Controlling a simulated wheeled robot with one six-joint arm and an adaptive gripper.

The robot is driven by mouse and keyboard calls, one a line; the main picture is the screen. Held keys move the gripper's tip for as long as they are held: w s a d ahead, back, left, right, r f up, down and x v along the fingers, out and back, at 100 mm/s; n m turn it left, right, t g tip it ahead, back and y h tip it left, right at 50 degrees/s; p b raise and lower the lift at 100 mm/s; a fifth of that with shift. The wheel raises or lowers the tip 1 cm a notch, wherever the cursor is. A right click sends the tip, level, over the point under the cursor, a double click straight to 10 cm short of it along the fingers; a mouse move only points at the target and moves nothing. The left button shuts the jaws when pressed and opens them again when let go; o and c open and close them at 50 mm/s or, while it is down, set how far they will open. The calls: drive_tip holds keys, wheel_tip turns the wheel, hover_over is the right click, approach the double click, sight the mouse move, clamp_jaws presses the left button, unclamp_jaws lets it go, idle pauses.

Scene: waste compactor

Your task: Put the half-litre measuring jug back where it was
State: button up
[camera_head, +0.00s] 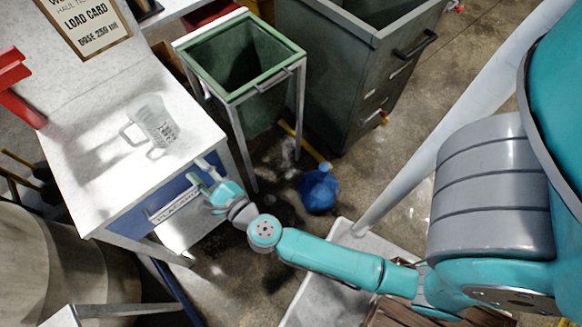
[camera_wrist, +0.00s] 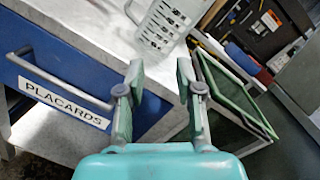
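The clear measuring jug (camera_head: 157,121) with dark markings stands on the white worktop, its handle towards the left of the picture. It also shows in the wrist view (camera_wrist: 163,24), cut by the top edge, beyond my fingertips. My gripper (camera_wrist: 158,78) is open, with nothing between its fingers. In the head view my gripper (camera_head: 206,180) is low at the worktop's front edge, beside the blue drawer and apart from the jug. The left finger overlaps the right end of the drawer handle in the wrist view; I cannot tell whether they touch.
The blue drawer (camera_wrist: 48,55) is labelled "PLACARDS" and has a grey bar handle (camera_wrist: 62,78). A green-rimmed bin (camera_head: 235,97) in a frame stands right of the worktop, with a large grey bin (camera_head: 335,75) beyond. A red bracket (camera_head: 14,85) is at left.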

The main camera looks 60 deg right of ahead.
drive_tip(key=s+r+n+g+y, duration=0.1)
drive_tip(key=s+r+n, duration=0.1)
drive_tip(key=s+n, duration=1.3)
drive_tip(key=s+r+n+g+y, duration=0.2)
drive_tip(key=s+n, duration=1.3)
drive_tip(key=s, duration=0.3)
drive_tip(key=shift+s+d+n+y, duration=0.15)
drive_tip(key=shift+d+n+y, duration=0.15)
drive_tip(key=shift+n, duration=0.1)
